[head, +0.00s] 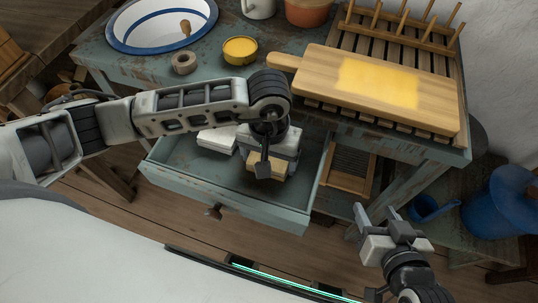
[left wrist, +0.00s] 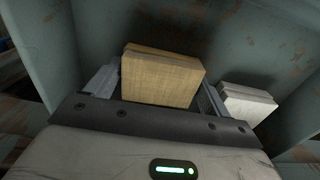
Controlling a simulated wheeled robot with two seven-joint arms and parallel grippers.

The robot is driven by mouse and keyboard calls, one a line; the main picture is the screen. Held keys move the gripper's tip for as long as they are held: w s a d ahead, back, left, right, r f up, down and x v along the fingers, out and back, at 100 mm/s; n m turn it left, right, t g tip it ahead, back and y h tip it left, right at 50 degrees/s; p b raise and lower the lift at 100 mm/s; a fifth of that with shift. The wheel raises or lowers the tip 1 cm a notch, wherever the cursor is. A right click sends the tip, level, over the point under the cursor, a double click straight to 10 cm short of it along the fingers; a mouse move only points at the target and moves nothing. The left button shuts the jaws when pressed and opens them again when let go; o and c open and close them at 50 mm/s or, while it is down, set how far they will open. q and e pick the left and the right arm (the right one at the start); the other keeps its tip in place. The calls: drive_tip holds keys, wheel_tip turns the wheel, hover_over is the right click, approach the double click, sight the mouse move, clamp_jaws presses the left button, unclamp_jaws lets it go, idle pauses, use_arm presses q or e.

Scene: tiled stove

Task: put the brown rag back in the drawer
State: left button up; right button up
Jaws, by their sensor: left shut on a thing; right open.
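The brown rag (head: 280,168) is a folded, block-shaped cloth inside the open blue-grey drawer (head: 168,180). My left gripper (head: 265,162) reaches down into the drawer and is shut on the rag. In the left wrist view the rag (left wrist: 162,77) sits between the two fingers of the left gripper (left wrist: 160,92). Whether its underside touches the drawer floor is hidden. My right gripper (head: 376,222) is open and empty, right of the drawer and in front of the table.
White folded cloths (head: 217,140) lie in the drawer; one (left wrist: 247,104) shows right of the rag. On the tabletop stand a basin (head: 125,35), a yellow tin (head: 240,50) and a cutting board (head: 310,75) on a rack. A blue jug (head: 497,208) stands right. The drawer's left part is bare.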

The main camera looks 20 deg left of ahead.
sight(269, 158)
use_arm(q)
drive_tip(key=shift+f, duration=0.2)
drive_tip(key=o, duration=0.8)
drive_tip(key=shift+r, duration=0.1)
drive_tip(key=shift+r, duration=0.3)
wheel_tip(269, 158, up, 12)
drive_tip(key=shift+f, duration=0.15)
